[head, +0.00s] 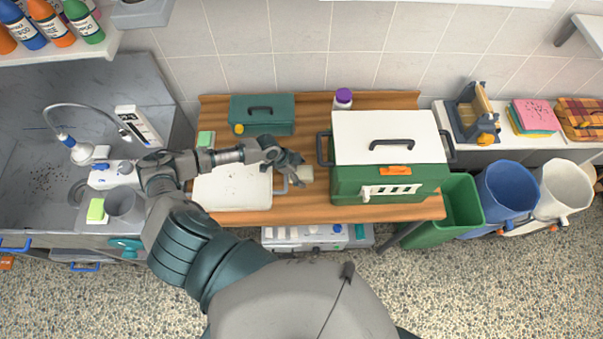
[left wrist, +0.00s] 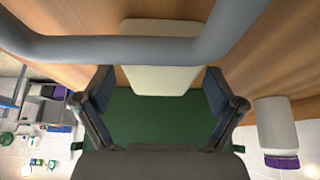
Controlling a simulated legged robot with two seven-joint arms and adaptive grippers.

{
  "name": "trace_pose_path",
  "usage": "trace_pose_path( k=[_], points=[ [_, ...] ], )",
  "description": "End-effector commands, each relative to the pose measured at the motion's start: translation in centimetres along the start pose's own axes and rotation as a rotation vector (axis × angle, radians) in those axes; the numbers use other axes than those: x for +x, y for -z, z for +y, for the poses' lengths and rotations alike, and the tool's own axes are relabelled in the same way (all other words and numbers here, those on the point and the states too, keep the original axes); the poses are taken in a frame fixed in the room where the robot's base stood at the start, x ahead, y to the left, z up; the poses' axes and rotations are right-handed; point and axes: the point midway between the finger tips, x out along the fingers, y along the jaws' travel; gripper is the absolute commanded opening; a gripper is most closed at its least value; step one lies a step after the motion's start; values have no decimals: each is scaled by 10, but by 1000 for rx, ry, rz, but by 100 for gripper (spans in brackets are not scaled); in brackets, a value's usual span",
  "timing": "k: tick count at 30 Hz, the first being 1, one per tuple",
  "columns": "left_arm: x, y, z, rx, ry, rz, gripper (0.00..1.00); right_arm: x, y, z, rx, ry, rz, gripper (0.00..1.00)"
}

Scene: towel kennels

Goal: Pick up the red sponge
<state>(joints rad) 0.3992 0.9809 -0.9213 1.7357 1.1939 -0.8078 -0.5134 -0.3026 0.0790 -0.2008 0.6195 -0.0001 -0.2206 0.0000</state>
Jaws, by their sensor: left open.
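I make out no sponge that is clearly red in either view. My left gripper (head: 292,170) is over the wooden table, between the white tray and the green kennel box. It is open. A cream block (head: 306,174) lies at its fingertips in the head view. In the left wrist view the cream block (left wrist: 160,80) shows between the two open fingers (left wrist: 160,105); I cannot tell whether they touch it. A green sponge (head: 206,138) lies at the table's left back, and a yellow-green sponge (head: 96,209) is by the sink. My right gripper is not in view.
The white tray (head: 225,190) lies under my left forearm. The green kennel box (head: 350,183) with a white lid stands to the right. A teal toolbox (head: 280,112) and a purple-capped bottle (head: 343,99) stand behind. A grey bar (left wrist: 130,48) crosses the wrist view.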

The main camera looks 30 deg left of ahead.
Motion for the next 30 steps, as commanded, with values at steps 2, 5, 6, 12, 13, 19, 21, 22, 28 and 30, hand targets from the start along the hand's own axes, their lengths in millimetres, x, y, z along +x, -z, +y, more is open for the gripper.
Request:
trace_pose_path(
  k=[2, 5, 6, 12, 13, 19, 21, 22, 28, 30],
  points=[
    [0, 0, 0, -1, 0, 0, 89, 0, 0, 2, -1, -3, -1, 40],
    [0, 0, 0, -1, 0, 0, 64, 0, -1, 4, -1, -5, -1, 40],
    [0, 0, 0, -1, 0, 0, 54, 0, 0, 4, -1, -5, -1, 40],
    [0, 0, 0, -1, 0, -1, 42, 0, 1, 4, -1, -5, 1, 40],
    [0, 0, 0, -1, 0, -1, 42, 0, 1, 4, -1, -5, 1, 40],
    [-1, 1, 0, -1, 0, -2, 42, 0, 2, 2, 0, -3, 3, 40],
    [-4, 3, 0, 0, 0, -1, 42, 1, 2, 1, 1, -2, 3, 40],
    [-6, 4, 0, 0, 0, 0, 42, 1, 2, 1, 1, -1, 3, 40],
    [-30, 17, -1, 2, 2, 2, 42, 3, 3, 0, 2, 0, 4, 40],
    [-42, 24, -1, 2, 2, 2, 42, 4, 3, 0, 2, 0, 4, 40]
  ],
)
